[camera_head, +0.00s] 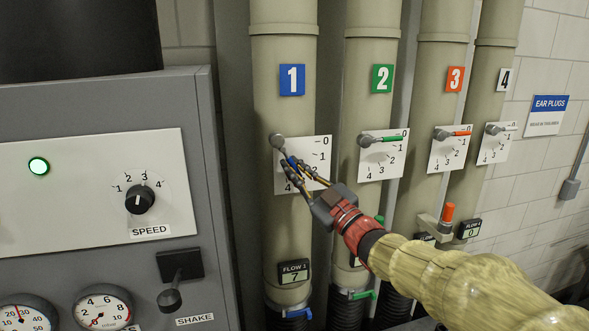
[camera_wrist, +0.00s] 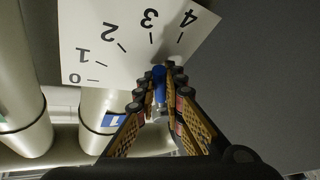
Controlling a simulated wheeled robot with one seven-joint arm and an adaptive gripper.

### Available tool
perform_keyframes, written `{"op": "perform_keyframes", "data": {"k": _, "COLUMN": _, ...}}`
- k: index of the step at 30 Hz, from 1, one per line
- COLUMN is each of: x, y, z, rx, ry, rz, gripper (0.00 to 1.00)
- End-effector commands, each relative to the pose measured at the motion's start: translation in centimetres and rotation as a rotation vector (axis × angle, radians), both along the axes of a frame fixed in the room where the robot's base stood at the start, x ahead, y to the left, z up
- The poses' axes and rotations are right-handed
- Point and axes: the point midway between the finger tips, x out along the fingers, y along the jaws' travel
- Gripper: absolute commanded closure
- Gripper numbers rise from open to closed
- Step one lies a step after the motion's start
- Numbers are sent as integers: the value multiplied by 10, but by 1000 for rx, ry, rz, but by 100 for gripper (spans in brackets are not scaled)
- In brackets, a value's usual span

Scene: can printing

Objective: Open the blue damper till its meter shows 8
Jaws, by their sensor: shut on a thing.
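The blue damper handle (camera_wrist: 159,84) is on the pipe with the blue 1 sign (camera_head: 292,80). It points down and to the right from its grey pivot (camera_head: 277,141), across a white scale plate (camera_head: 318,150) marked 0 to 4. My gripper (camera_head: 297,172) is shut on the handle, and its fingers hide most of it in the head view. In the wrist view the handle lies between the two fingers, near the 3 and 4 marks. The FLOW 1 meter (camera_head: 294,272) below reads 7.
Pipes with green 2 (camera_head: 382,78), orange 3 (camera_head: 455,79) and black 4 signs stand to the right, each with its own lever. A grey control panel (camera_head: 90,92) with a speed knob (camera_head: 139,200) and gauges stands close on the left.

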Motion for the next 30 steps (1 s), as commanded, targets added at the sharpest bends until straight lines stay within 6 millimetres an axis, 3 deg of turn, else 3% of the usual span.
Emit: {"op": "perform_keyframes", "data": {"k": 30, "x": -6, "y": 18, "z": -8, "rx": 333, "ry": 93, "rz": 1, "gripper": 100}}
